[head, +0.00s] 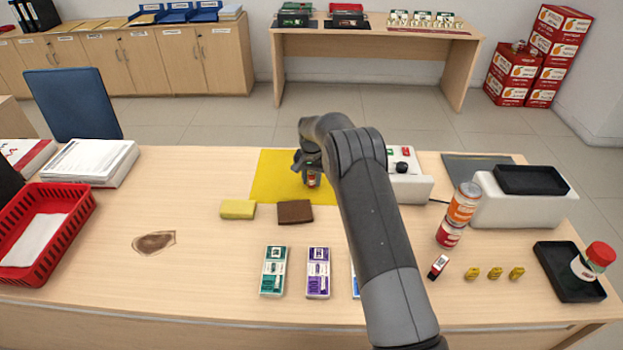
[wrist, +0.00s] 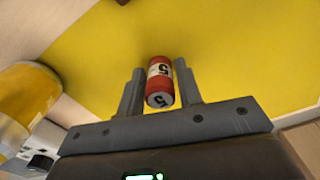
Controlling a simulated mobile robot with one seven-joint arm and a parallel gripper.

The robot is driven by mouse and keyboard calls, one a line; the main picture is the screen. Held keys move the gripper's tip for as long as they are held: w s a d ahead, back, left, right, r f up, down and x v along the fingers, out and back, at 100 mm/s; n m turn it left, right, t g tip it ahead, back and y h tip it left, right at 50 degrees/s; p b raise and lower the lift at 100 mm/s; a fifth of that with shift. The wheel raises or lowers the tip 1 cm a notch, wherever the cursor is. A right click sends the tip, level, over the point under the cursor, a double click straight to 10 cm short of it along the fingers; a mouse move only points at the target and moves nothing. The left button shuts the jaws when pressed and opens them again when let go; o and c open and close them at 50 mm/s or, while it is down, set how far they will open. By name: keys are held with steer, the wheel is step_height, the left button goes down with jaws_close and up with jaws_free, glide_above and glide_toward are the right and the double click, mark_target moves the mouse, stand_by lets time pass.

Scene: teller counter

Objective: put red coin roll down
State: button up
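The red coin roll (wrist: 160,82), with a white band and a "5" on its end, is between the two fingers of my gripper (wrist: 160,85) in the wrist view. The fingers sit close against both its sides, so my gripper looks shut on it. In the head view, my gripper (head: 311,172) is over the yellow mat (head: 270,182), with a small red part of the roll (head: 313,181) showing below it. The yellow mat (wrist: 235,50) also fills much of the wrist view. Whether the roll touches the mat cannot be told.
A yellow sponge (head: 238,209) and a brown block (head: 295,212) lie at the mat's front edge. A white device (head: 408,188) stands right of my arm. Stacked cans (head: 463,204) stand farther right. Teal (head: 273,271) and purple (head: 318,272) packs lie in front.

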steer(key=shift+o, duration=1.3)
steer(key=shift+r, duration=0.1)
